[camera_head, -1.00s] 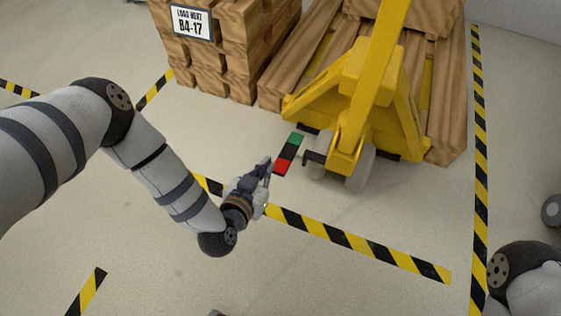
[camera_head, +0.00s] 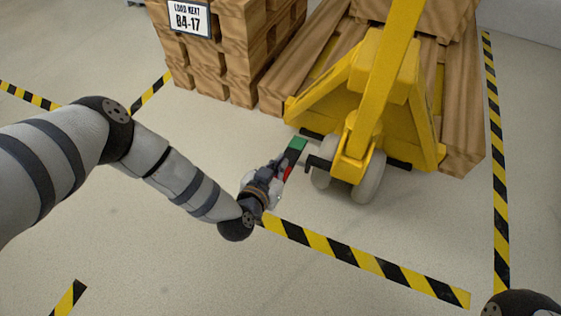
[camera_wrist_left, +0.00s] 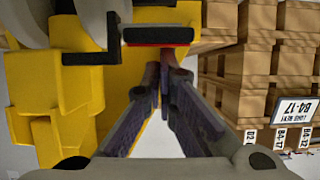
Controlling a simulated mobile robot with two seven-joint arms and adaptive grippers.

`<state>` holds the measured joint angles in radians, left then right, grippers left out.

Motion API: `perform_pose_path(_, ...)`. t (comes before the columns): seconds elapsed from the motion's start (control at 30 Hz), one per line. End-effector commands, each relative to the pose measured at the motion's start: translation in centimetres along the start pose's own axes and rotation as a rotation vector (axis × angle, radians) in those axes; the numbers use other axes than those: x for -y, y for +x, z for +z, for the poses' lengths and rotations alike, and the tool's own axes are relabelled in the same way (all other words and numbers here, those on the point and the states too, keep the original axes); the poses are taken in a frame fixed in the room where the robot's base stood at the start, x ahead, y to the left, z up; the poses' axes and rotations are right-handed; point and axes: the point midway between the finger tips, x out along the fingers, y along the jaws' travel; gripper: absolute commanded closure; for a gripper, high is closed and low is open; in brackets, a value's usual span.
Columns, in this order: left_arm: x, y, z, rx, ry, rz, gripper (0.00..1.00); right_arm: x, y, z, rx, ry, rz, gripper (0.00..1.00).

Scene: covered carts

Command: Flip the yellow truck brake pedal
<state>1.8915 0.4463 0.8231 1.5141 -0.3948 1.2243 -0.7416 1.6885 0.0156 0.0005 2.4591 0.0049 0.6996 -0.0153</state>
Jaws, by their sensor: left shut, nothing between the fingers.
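The yellow truck (camera_head: 365,95) is a pallet truck with two grey wheels. Its pedal (camera_head: 298,144) is a flat bar with a green far end and a red near end. In the left wrist view the pedal (camera_wrist_left: 158,37) shows as a dark and red bar just ahead of the fingers. A black bracket (camera_head: 319,162) sits beside it. My left gripper (camera_head: 284,164) is shut and empty, with its tips at the red end and partly covering it. In the wrist view the fingertips (camera_wrist_left: 162,72) are close to the pedal; whether they touch is unclear. My right gripper is out of view.
Stacked wooden pallets (camera_head: 235,55) with a B4-17 sign (camera_head: 188,18) stand behind at left. A wooden load (camera_head: 460,120) lies under and behind the truck. Yellow-black tape (camera_head: 365,260) marks the floor. The floor in front is clear.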

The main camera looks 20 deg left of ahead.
Motion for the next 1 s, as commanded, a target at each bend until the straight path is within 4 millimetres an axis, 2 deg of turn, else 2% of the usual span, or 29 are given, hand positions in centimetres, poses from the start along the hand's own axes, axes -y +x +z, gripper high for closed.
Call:
perform_pose_path(0.27,0.0,0.0,0.1,-0.007,0.001,-0.001,1.00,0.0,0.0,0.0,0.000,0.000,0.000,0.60)
perform_pose_path(0.43,-0.3,-0.3,1.9,-0.136,0.006,0.006,1.00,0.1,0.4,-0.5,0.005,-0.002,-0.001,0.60)
perform_pose_path(0.6,-0.1,-0.2,3.2,-0.134,0.001,0.002,1.00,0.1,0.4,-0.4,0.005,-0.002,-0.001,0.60)
perform_pose_path(0.9,0.0,-0.2,3.2,-0.131,0.000,0.000,1.00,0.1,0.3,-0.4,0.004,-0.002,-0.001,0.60)
perform_pose_path(1.0,0.1,-0.5,2.3,-0.133,0.001,0.001,1.00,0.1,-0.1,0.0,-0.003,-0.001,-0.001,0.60)
